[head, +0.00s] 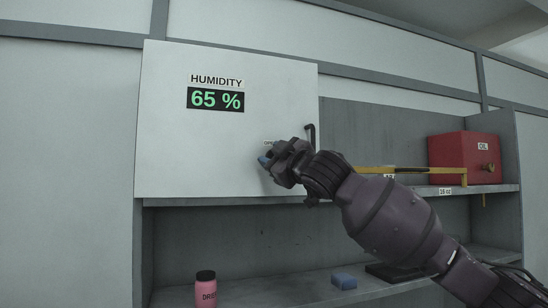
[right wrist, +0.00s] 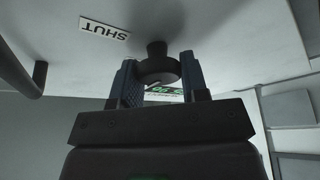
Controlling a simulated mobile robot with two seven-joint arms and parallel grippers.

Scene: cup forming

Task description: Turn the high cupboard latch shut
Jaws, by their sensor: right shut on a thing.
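The high cupboard has a white door (head: 225,135), which looks closed. In the right wrist view the dark latch (right wrist: 157,66) with its rounded head stands out from the door, between my two fingers. My right gripper (head: 268,161) is at the lower right part of the door. It is shut on the latch, as the right wrist view shows (right wrist: 158,82). A "SHUT" label (right wrist: 105,30) is left of the latch in that view. A small label (head: 269,143), perhaps "OPEN", is just above the gripper in the head view, where the gripper hides the latch. My left gripper is not in view.
A dark bar handle (head: 311,134) is at the door's right edge, close to my wrist. A red oil box (head: 463,157) and a yellow tool (head: 440,171) are on the shelf to the right. A pink bottle (head: 206,291) and a blue block (head: 344,281) stand on the lower shelf.

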